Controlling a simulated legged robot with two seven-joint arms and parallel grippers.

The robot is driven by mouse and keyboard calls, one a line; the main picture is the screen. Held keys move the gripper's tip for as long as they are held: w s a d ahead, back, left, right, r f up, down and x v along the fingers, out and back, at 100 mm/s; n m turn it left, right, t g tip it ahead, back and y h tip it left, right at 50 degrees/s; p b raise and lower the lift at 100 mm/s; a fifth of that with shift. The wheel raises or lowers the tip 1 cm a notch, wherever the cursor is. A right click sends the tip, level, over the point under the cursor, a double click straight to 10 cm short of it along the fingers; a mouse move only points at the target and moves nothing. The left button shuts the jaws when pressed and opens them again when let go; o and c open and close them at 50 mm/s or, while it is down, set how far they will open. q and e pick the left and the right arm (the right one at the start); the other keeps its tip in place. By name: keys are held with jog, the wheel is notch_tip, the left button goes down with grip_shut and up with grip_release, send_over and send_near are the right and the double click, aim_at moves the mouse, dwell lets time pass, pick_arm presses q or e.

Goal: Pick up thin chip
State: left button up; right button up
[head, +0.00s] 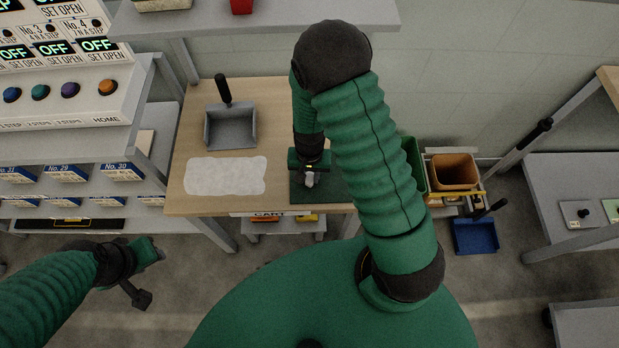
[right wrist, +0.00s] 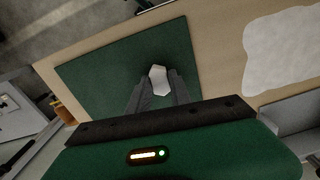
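The thin chip (right wrist: 158,80) is a pale, roughly six-sided piece, seen in the right wrist view over the dark green mat (right wrist: 90,85). My right gripper (right wrist: 158,77) points down at the mat with one finger on each side of the chip. The fingers are very close to its edges; I cannot tell whether they touch it, or whether the chip rests on the mat. In the head view my right gripper (head: 310,181) is over the mat (head: 325,191), with little of the chip discernible. My left gripper (head: 150,251) is at the lower left, away from the table; its finger opening is unclear.
The wooden table (head: 205,204) also holds a white irregular patch (head: 225,175) and a grey dustpan-like tray (head: 230,128) with a black handle. A shelf (head: 265,18) overhangs the back. An orange bin (head: 453,172) and a blue tray (head: 475,237) stand to the right.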

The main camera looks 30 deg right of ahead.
jog(key=shift+d, duration=0.15)
grip_shut()
